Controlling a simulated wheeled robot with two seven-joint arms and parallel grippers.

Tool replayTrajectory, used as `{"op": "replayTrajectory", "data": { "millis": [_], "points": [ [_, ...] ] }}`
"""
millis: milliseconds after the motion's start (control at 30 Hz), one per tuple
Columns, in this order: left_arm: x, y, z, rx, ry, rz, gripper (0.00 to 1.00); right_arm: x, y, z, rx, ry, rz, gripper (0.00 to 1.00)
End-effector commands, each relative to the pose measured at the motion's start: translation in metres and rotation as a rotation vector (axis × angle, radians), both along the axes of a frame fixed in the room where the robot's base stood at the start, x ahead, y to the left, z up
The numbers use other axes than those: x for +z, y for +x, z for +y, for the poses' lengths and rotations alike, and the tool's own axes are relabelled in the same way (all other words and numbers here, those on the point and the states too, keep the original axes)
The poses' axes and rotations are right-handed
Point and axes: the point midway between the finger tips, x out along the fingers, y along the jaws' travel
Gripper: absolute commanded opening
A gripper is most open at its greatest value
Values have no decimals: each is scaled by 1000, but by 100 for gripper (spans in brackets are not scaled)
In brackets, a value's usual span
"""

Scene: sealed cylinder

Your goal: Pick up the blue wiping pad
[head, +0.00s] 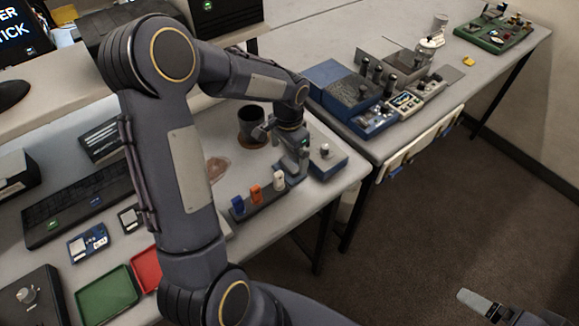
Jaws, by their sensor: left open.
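A small blue upright piece (238,204) stands at the left end of a dark rack (262,207) on the near table. I cannot tell for sure that it is the wiping pad. My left gripper (294,172) points down at the rack's right end, beside a white piece (279,180). It is open, and I see nothing held in it. It is apart from the blue piece, to its right. A grey tip of my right gripper (478,302) shows at the lower right over the floor; its jaws are mostly out of view.
An orange piece (256,193) stands in the rack. A dark cup (252,126) is behind, and a blue-grey box (327,162) is right of my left gripper. Green (106,297) and red (146,268) trays lie at the near left. My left arm hides part of the table.

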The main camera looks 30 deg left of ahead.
Motion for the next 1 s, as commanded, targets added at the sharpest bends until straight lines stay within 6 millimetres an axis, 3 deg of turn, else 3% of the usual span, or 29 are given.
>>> {"op": "replayTrajectory", "data": {
  "millis": [300,633,933,1000],
  "points": [
    [-43,-2,-4,1,-1,4,100,16,0,0,0,0,0,92],
    [-51,-1,-4,1,0,0,100,16,0,0,0,0,0,92],
    [-51,-1,-4,1,0,0,61,16,0,0,0,0,0,92],
    [-51,-1,-4,1,0,-1,58,16,0,0,0,0,0,92]
  ]
}}
